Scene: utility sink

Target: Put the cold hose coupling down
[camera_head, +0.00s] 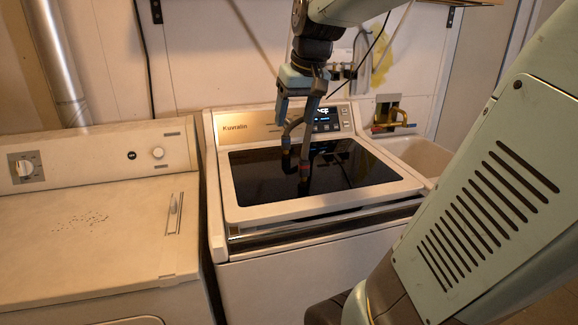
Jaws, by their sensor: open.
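My gripper (295,155) points down over the dark glass lid of the washer (250,180), at the picture's middle. Its two fingers are apart. A grey curved piece (291,127) shows between or behind the fingers; I cannot tell whether it is a hose or part of the gripper. Small reddish spots show near the fingertips, and reflections in the glass blur the contact there. I cannot make out the cold hose coupling for certain.
A second cream machine (90,230) stands at left with a clear top. A wall valve box (389,113) with red and yellow fittings is behind, right of the washer's control panel (327,120). A pale sink (424,155) lies to the right.

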